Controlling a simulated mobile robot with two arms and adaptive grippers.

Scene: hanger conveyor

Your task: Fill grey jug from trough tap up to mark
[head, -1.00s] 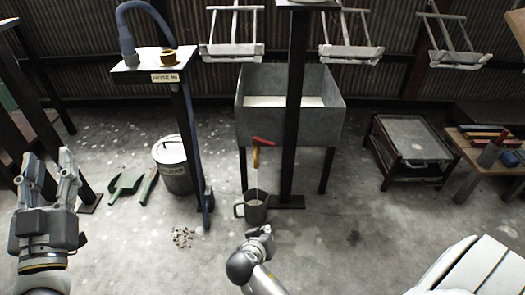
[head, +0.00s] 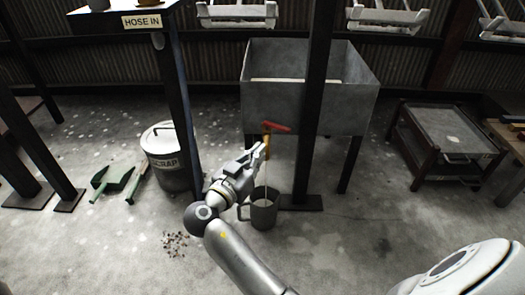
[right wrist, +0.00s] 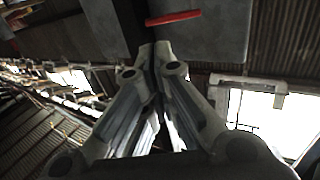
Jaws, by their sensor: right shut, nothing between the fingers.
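The grey jug (head: 264,215) stands upright on the floor below the trough, its handle to the left. The grey metal trough (head: 290,108) has a tap with a yellow spout (head: 267,143) and a red lever (head: 276,127), which lies crosswise; the lever also shows in the wrist view (right wrist: 173,18). A thin pale line, like water, runs from the spout to the jug. My right gripper (head: 259,153) is shut and empty, just left of the spout and below the lever; whether it touches the spout I cannot tell. The jug's mark and water level cannot be made out. My left gripper is out of view.
A dark post (head: 314,120) stands in front of the trough, right of the tap. A lidded scrap bin (head: 170,170), a green dustpan (head: 111,183) and scattered bits (head: 175,244) are left. A low table (head: 437,130) is right.

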